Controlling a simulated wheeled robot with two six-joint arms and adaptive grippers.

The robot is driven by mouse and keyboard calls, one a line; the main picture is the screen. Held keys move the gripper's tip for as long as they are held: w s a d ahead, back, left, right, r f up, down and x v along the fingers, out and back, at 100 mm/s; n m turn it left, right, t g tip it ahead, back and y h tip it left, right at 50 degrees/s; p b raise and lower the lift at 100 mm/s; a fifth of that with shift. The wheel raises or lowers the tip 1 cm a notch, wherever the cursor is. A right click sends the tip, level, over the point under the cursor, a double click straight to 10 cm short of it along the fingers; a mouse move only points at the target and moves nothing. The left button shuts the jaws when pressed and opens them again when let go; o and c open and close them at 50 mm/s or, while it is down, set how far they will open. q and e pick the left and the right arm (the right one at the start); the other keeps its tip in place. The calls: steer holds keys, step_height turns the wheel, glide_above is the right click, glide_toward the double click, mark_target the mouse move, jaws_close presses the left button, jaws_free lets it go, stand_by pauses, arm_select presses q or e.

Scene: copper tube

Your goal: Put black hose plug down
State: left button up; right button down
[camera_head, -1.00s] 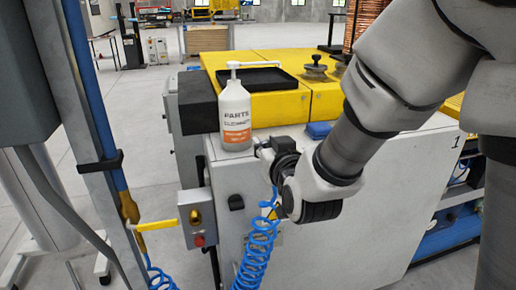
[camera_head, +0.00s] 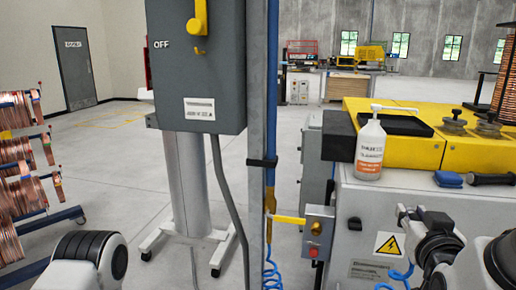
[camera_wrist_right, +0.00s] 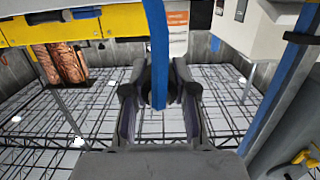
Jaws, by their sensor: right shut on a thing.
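My right gripper (camera_head: 405,214) is at the lower right of the head view, in front of the white cabinet's face. In the right wrist view its two fingers (camera_wrist_right: 160,100) are closed around a dark piece, which I take to be the black hose plug (camera_wrist_right: 158,90). A blue strip, likely hose, runs up from it and partly covers it. Blue coiled hose (camera_head: 394,280) hangs below the gripper in the head view. The plug itself is not clear there. Part of my left arm shows at the lower left, but its gripper is out of view.
Copper coils (camera_head: 20,160) are far left.

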steer(key=shift+s+f, duration=0.15)
steer(key=shift+f, duration=0.3)
steer(key=a+f+n+y+p, duration=0.1)
steer(key=a+f, duration=0.2)
steer(key=f, duration=1.2)
steer(key=a+f+n+y+p, duration=0.1)
steer(key=a+f, duration=0.2)
steer(key=f, duration=1.2)
arm_select(q)
steer(key=shift+w+d+r, duration=0.1)
steer(key=shift+w+r, duration=0.25)
steer(key=shift+r, duration=0.45)
arm_select(e)
steer(key=w+a+r+y, duration=0.1)
steer(key=w+a+r, duration=0.2)
steer(key=w+r, duration=0.1)
steer(key=shift+r+n+y, duration=0.3)
steer(key=shift+r+n, duration=0.05)
steer(key=shift+n, duration=0.05)
